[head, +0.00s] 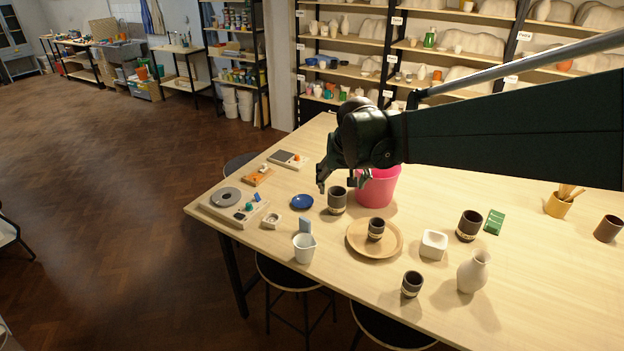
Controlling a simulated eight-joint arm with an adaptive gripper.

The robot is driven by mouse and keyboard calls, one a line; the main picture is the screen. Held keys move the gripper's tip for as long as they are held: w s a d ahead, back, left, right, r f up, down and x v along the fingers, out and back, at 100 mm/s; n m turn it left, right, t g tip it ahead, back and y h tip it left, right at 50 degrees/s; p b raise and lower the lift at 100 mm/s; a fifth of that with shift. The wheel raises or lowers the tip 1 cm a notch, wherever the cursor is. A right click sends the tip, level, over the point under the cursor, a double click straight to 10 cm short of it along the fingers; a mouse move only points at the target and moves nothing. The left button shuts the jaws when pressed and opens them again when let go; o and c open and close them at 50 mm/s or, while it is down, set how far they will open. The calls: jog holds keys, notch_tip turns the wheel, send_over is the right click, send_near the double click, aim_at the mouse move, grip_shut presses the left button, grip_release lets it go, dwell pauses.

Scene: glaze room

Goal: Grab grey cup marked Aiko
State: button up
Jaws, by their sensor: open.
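Several dark grey cups with pale lower bands stand upright on the table. One grey cup (337,201) is just below my gripper. A smaller grey cup (376,229) stands on a round wooden plate (357,246). Another grey cup (469,225) is at the right beside a green block, and one more grey cup (412,284) is near the front edge. No name can be read on any cup, so I cannot tell which is marked Aiko. My gripper (337,182) is open, pointing down, its fingers near the first cup's rim; I cannot tell whether they touch it.
A pink bucket (378,188) stands close behind the gripper. A blue dish (302,202), a pale grey pitcher (303,248), a white square bowl (433,244), a white vase (473,271) and a brown cup (608,228) stand around. The wooden table (545,290) is clear at front right.

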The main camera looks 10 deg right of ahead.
jog(key=w+d+f+m+b, duration=0.1)
jog(key=w+d+f+b, duration=0.15)
jog(key=w+f, duration=0.65)
jog(key=g, duration=0.1)
send_near(338, 190)
jog(key=s+f, duration=0.1)
jog(key=s+a, duration=0.1)
jog(key=shift+s+a+f+m+h+b, duration=0.2)
jog(key=shift+s+f+m+h+b, duration=0.1)
jog(key=shift+s+f+m+b, duration=0.1)
jog(key=shift+w+d+f, duration=0.15)
jog(key=shift+w+f, duration=0.2)
jog(key=shift+f, duration=0.05)
jog(key=shift+f, duration=0.1)
jog(key=shift+x, duration=1.2)
jog(key=shift+f, duration=0.1)
jog(key=shift+b+x, duration=0.35)
jog(key=shift+x, duration=2.15)
